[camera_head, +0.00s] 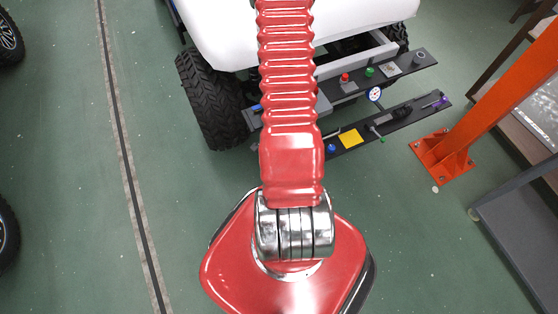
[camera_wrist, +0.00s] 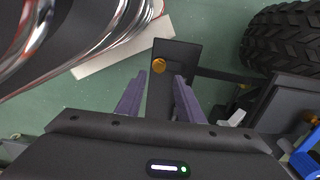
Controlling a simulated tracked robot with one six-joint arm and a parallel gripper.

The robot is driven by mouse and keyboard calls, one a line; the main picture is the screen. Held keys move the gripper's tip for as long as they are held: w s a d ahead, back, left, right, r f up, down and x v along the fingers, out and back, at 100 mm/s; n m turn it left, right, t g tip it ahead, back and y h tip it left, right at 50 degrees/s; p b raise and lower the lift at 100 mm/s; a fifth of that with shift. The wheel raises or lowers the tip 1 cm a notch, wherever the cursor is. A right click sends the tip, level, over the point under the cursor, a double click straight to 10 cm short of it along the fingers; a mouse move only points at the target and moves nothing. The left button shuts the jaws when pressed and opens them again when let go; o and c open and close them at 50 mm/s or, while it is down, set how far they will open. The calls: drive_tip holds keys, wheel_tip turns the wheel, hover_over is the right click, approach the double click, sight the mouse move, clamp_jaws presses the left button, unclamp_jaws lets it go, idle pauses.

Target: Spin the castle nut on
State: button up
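In the wrist view my gripper (camera_wrist: 160,82) shows two purple-grey fingers, apart, with nothing seen between their tips. A round brass-coloured piece (camera_wrist: 159,66) lies just beyond the tips, in line with the gap, on a dark plate (camera_wrist: 180,52). I cannot tell whether it is the castle nut or the end of a bolt or stud. In the head view my red arm covers the middle of the picture, and my gripper is hidden. The cart (camera_head: 215,25) has a white body and black tyres. No castle nut can be made out there.
A treaded wheel (camera_wrist: 285,40) stands at the upper right of the wrist view. In the head view, an upper bar (camera_head: 415,61) carries red and green buttons, and a lower bar (camera_head: 405,112) carries small fittings. An orange post (camera_head: 500,90) stands right.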

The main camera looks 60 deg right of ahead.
wheel_tip(320, 180, down, 8)
drive_tip(key=shift+r, duration=0.15)
drive_tip(key=shift+c, duration=0.2)
drive_tip(key=shift+w+d, duration=0.1)
clamp_jaws()
drive_tip(key=m, duration=0.9)
drive_tip(key=shift+r, duration=0.1)
drive_tip(key=m, duration=0.5)
drive_tip(key=shift+m, duration=0.3)
drive_tip(key=m, duration=0.5)
drive_tip(key=shift+m, duration=0.3)
drive_tip(key=shift+c, duration=0.2)
unclamp_jaws()
drive_tip(key=shift+s, duration=0.2)
drive_tip(key=shift+w, duration=0.1)
